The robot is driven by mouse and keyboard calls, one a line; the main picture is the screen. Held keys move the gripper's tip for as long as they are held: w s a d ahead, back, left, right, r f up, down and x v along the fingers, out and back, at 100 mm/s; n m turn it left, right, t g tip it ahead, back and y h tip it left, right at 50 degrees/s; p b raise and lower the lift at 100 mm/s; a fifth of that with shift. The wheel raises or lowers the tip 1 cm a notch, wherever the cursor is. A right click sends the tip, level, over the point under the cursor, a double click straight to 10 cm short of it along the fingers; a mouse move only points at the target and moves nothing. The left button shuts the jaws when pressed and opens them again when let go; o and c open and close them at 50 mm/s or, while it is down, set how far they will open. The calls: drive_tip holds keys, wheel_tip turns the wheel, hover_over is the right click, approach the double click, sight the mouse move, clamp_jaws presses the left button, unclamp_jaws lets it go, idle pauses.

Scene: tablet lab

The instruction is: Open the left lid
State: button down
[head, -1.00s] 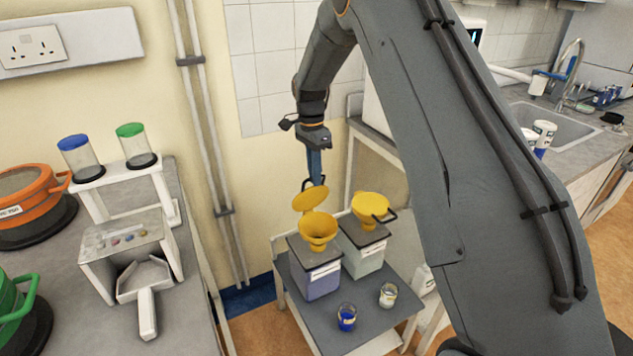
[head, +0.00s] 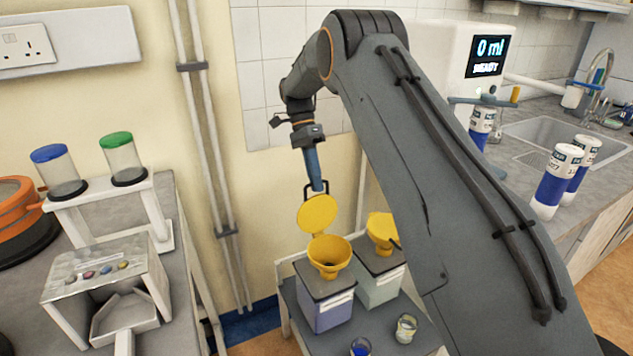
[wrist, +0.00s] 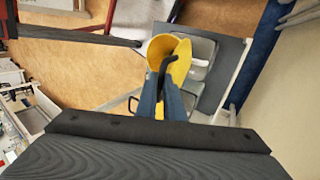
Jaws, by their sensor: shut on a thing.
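The left yellow lid (head: 317,214) stands raised on its hinge at the back of the left funnel (head: 330,254), whose mouth is open. The funnel sits on a blue-grey container with a dark top (head: 326,309). My gripper (head: 317,186) is shut on the lid's black handle, above the lid. In the wrist view my blue fingers (wrist: 161,98) meet the black handle (wrist: 163,67), with the yellow lid and funnel just beyond. The right funnel's yellow lid (head: 381,226) is down and partly hidden by my arm.
Two small jars, one blue (head: 361,347) and one clear (head: 406,328), stand at the front of the low table (head: 374,333). A wall with pipes (head: 214,150) is behind. A counter with a dust-pan-like scoop and rack (head: 100,215) is at left; bottles (head: 556,180) stand at right.

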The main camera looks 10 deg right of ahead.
drive_tip(key=shift+s+a+f, duration=0.1)
drive_tip(key=shift+s+f, duration=0.05)
drive_tip(key=shift+f, duration=0.15)
drive_tip(key=c, duration=1.9)
unclamp_jaws()
drive_tip(key=shift+a, duration=0.1)
drive_tip(key=shift+o, duration=0.2)
drive_tip(key=d+b+v, duration=0.1)
drive_tip(key=b+v, duration=0.1)
drive_tip(key=v, duration=0.6)
drive_tip(key=shift+a+b, duration=0.3)
drive_tip(key=shift+a, duration=0.05)
drive_tip(key=shift+r, duration=0.1)
